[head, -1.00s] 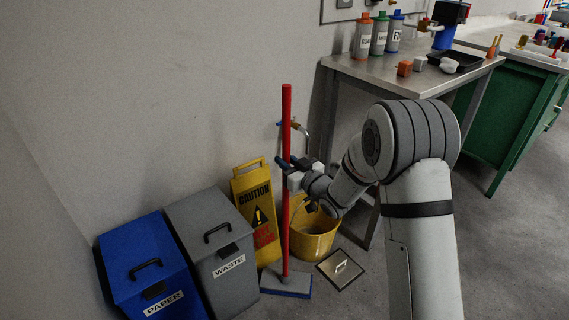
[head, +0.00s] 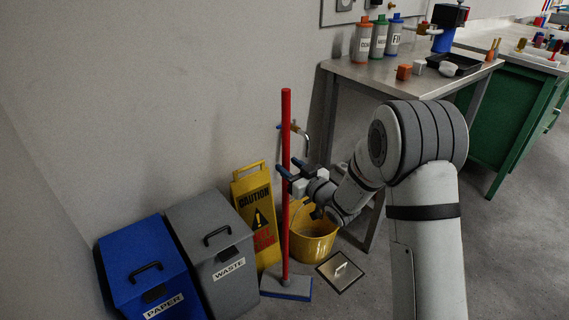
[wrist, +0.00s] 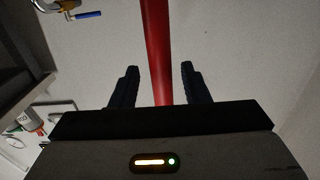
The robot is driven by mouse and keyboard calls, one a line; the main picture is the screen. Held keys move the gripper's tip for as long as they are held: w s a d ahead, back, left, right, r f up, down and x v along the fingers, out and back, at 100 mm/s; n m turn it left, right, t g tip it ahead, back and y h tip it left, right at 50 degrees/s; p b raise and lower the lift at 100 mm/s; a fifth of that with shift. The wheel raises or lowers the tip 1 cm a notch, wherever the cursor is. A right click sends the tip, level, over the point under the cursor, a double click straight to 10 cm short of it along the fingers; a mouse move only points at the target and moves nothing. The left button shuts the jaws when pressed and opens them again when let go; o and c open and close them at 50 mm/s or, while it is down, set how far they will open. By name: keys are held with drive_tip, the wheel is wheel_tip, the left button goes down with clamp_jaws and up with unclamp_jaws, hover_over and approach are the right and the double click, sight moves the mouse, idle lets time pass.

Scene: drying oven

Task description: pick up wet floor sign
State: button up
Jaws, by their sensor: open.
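The yellow wet floor sign (head: 248,199) stands against the wall in the head view, with "CAUTION" on its front. It is partly hidden by the red pole (head: 286,140) of a broom in front of it. My gripper (head: 287,169) is at the height of the sign's top handle (head: 249,169) and to its right, by the pole. In the wrist view my gripper (wrist: 158,85) is open, with the red pole (wrist: 157,45) showing between its two dark fingers. The sign does not show in the wrist view.
A grey WASTE bin (head: 198,214) and a blue PAPER bin (head: 140,253) stand left of the sign. A yellow bucket (head: 318,240) is behind my wrist, near a floor drain (head: 340,271). The broom head (head: 287,287) rests on the floor. A steel table (head: 385,77) stands at right.

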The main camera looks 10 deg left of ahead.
drive_tip(key=s+d+r+m+g+h+p, duration=0.1)
drive_tip(key=s+d+m+h, duration=0.35)
drive_tip(key=d, duration=0.85)
drive_tip(key=s+d+r+m+g+h, duration=0.1)
drive_tip(key=s+d+m+h, duration=0.1)
drive_tip(key=s+d+h, duration=0.85)
drive_tip(key=s+d+r+m+g, duration=0.1)
drive_tip(key=s+g, duration=0.3)
drive_tip(key=s, duration=0.5)
drive_tip(key=s+d+r+m+g+y, duration=0.1)
drive_tip(key=s+d+g, duration=0.3)
drive_tip(key=s, duration=0.5)
drive_tip(key=shift+d+r+m, duration=0.3)
drive_tip(key=shift+d+m, duration=0.05)
drive_tip(key=shift+m, duration=0.3)
drive_tip(key=shift+c, duration=0.6)
drive_tip(key=shift+a, duration=0.1)
